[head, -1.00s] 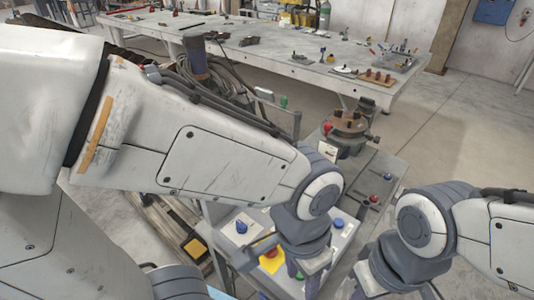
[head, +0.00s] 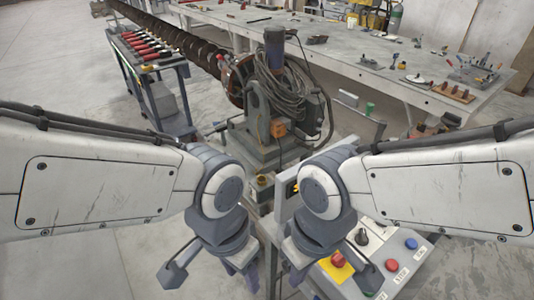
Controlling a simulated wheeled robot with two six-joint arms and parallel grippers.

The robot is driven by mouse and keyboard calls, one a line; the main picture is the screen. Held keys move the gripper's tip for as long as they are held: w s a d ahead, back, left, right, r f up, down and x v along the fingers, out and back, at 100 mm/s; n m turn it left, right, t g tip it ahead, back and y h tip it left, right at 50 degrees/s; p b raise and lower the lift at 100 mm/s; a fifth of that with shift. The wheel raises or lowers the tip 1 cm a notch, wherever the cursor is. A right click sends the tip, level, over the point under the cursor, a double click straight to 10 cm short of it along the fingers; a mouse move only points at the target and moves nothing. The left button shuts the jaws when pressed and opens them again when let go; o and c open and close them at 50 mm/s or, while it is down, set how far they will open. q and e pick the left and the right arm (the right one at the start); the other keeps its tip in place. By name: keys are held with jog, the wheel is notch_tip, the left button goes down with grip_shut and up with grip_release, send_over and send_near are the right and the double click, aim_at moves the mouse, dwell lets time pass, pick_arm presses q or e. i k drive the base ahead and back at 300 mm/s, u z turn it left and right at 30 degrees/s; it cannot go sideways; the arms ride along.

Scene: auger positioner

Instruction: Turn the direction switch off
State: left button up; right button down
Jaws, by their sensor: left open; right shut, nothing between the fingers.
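A light control panel (head: 379,250) stands at the lower right of the head view, partly behind my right gripper. It carries a dark knob (head: 362,237), a red mushroom button on a yellow plate (head: 338,259), a red button (head: 392,265) and a blue button (head: 411,243). I cannot read its labels or tell which control is the direction switch, or its position. My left gripper (head: 247,279) is open, pointing down left of the panel. My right gripper (head: 291,276) is shut and empty, pointing down at the panel's left side.
The auger (head: 184,45) runs from the upper left to a motor and cable drive (head: 275,95) behind my grippers. A cart with red-handled tools (head: 148,48) stands at left. A long workbench (head: 375,62) is at the back. Floor at lower left is clear.

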aim_at(362, 239)
jog(key=u, duration=0.6)
jog(key=k, duration=0.95)
jog(key=z, duration=0.85)
jog(key=i, duration=1)
